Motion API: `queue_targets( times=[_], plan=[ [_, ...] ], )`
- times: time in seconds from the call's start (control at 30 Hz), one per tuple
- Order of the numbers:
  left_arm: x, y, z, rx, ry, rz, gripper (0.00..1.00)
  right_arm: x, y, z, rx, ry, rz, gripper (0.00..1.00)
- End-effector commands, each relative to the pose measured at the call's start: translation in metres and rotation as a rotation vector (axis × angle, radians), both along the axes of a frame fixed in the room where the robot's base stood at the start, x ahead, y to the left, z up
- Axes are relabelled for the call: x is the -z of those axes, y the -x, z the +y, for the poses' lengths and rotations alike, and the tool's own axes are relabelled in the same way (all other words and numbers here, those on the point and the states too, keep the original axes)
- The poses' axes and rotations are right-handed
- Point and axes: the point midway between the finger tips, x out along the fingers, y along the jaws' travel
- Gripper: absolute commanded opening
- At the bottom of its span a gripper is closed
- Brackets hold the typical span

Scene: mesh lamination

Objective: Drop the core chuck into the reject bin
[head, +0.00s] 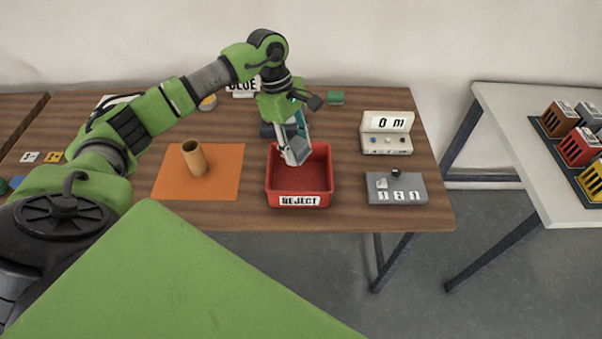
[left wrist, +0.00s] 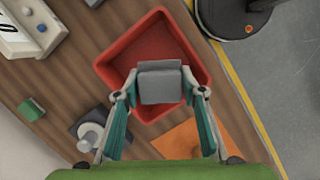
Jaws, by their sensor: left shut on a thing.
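The red reject bin (head: 273,185) stands on the wooden table with a white REJECT label on its front. My left gripper (head: 293,151) is over the bin, pointing down. It is shut on a grey block-like piece, the core chuck (head: 301,150). In the left wrist view the chuck (left wrist: 160,82) sits between the two fingertips, with the bin (left wrist: 116,66) beneath it. The chuck overlaps the bin's opening in both views; its exact height above the floor of the bin is hard to tell. My right gripper is not in view.
Left of the bin, a brown tube (head: 195,158) stands on an orange mat (head: 225,175). Right of it are a white display box (head: 387,144) and a grey counter device (head: 397,189). A green block (head: 335,98) lies behind. A side table (head: 505,110) holds coloured containers.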

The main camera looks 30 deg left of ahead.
Motion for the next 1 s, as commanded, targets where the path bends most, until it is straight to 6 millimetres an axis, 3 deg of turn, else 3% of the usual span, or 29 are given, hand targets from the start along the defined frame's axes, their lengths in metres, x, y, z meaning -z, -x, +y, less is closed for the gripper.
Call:
queue_targets(
  times=[0.2, 0.7, 1.0],
  plan=[
    [0.009, -0.003, 0.017, -0.109, 0.001, -0.001, 0.0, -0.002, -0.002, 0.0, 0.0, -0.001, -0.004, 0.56],
    [0.059, -0.003, 0.015, -0.105, 0.002, 0.0, 0.0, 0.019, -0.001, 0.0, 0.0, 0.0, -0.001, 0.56],
    [0.065, -0.003, 0.016, -0.104, 0.002, -0.002, 0.0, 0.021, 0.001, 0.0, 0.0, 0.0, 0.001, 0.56]
  ],
)
